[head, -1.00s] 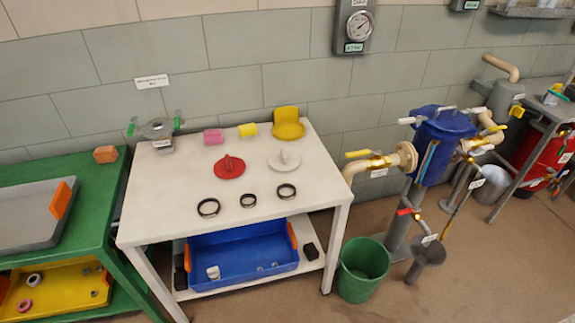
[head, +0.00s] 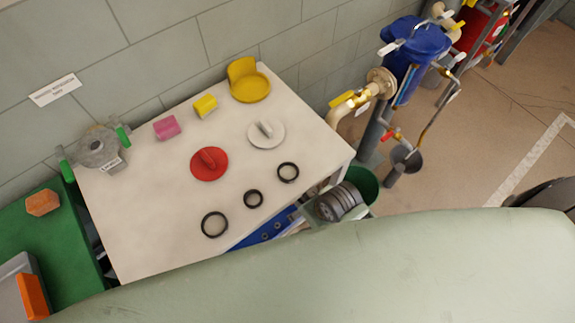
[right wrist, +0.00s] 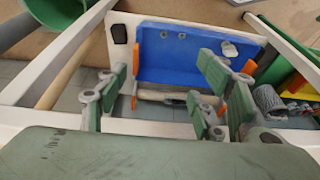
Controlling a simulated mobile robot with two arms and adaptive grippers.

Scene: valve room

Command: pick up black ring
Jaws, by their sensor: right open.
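Three black rings lie flat on the white table's top near its front edge in the head view: a larger one (head: 203,230), a small one (head: 246,200) and a medium one (head: 279,174). My right gripper (head: 338,204) is partly seen beyond the table's front right edge, apart from the rings; my pale green arm hides much of it. In the right wrist view its green-padded fingers (right wrist: 163,82) are spread wide with nothing between them. No ring shows clearly there. My left gripper is not seen.
A blue bin (right wrist: 185,60) is on the lower shelf. A green bucket (head: 366,184) stands right.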

